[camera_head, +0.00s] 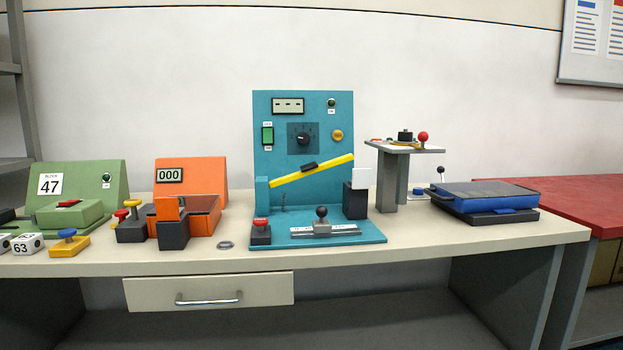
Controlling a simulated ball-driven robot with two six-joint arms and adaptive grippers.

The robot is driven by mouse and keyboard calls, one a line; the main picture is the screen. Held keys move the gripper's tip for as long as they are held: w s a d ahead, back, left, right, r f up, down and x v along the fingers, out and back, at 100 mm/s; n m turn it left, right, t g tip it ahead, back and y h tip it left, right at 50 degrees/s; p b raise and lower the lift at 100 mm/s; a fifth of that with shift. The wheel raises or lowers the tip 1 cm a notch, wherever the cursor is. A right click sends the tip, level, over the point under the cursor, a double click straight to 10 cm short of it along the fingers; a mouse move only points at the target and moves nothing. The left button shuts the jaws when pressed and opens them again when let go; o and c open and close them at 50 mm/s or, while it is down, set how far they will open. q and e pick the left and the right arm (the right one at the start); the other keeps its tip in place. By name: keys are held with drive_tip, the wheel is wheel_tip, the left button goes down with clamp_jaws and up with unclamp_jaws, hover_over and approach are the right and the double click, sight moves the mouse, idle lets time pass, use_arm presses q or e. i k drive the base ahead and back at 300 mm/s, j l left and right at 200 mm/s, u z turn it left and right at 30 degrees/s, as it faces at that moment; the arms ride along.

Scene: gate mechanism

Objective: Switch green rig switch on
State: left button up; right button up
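A teal rig (340,110) with an upright panel and a flat base stands on the bench near the middle. A green rocker switch (267,135) sits on the left of its panel, with small labels above and below that are too small to read. Which way the rocker is set, I cannot tell. A small dark indicator (332,102) is at the panel's upper right. A green box (100,180) marked 47 stands at the far left, with a red-topped part (69,203) and a small dark indicator (106,177). Neither of my grippers is in view.
The rig also carries a black knob (303,138), a tilted yellow bar (320,169), a red button (261,224) and a ball-topped lever (322,212). An orange box (190,170) stands left of it, a raised stand (388,180) right. The bench front (450,240) is mostly clear.

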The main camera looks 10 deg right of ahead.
sight(267, 132)
drive_tip(key=i+l, duration=0.35)
drive_tip(key=i, duration=0.15)
drive_tip(key=i+l, duration=0.35)
drive_tip(key=i, duration=0.2)
drive_tip(key=i+l+z, duration=0.1)
drive_tip(key=i+l, duration=0.25)
drive_tip(key=i, duration=0.15)
